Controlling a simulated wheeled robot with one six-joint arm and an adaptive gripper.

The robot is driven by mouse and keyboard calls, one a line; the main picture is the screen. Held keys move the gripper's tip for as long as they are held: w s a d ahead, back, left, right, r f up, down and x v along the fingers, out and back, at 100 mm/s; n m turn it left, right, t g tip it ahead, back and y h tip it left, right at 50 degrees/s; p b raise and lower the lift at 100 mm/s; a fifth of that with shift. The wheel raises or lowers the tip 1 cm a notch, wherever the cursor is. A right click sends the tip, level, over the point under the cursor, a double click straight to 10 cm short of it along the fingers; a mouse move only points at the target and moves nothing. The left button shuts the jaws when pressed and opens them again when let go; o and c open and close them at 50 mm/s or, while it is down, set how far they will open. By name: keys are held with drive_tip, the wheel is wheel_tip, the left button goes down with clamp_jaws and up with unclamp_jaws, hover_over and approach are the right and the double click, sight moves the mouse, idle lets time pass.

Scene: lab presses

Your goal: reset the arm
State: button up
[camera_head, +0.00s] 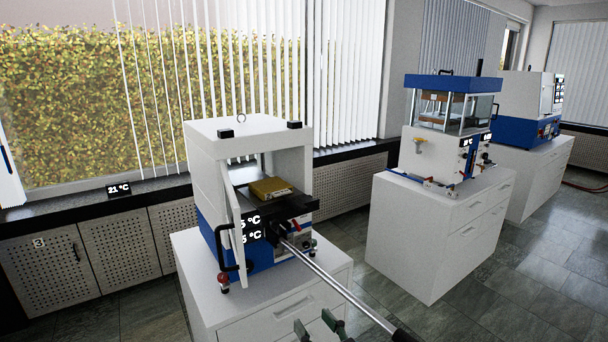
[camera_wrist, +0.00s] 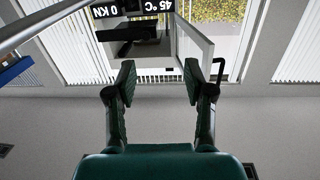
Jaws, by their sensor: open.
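My gripper (camera_head: 320,326) shows at the bottom edge of the head view, in front of the nearest press and apart from it. In the wrist view its two green-padded fingers (camera_wrist: 158,84) are spread wide with nothing between them. The nearest press (camera_head: 235,140) is white and blue and stands on a white cabinet. Its door (camera_head: 238,225) stands open. A yellow-brown block (camera_head: 270,189) lies on its dark plate. In the wrist view the press's display (camera_wrist: 186,12) appears upside down, beyond the fingers. Most of my arm is out of view.
A long metal lever (camera_head: 335,280) with a black grip reaches from the press toward the lower right, close to my gripper. A second press (camera_head: 450,90) and a third machine (camera_head: 525,130) stand on cabinets to the right. Open tiled floor (camera_head: 455,315) lies at the lower right.

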drive_tip(key=s+d+f+m+h, duration=0.25)
drive_tip(key=s+d+f, duration=0.35)
drive_tip(key=s+f, duration=0.35)
drive_tip(key=s+d+f+m+h, duration=0.25)
drive_tip(key=s+d+f, duration=0.25)
drive_tip(key=s+f, duration=0.4)
drive_tip(key=s+d+r+h, duration=0.1)
drive_tip(key=s+d, duration=0.1)
drive_tip(key=s, duration=1)
drive_tip(key=s+d+r+h, duration=0.1)
drive_tip(key=s+d+h, duration=0.1)
drive_tip(key=s, duration=1.1)
drive_tip(key=shift+d+g+h, duration=0.3)
drive_tip(key=shift+d, duration=0.25)
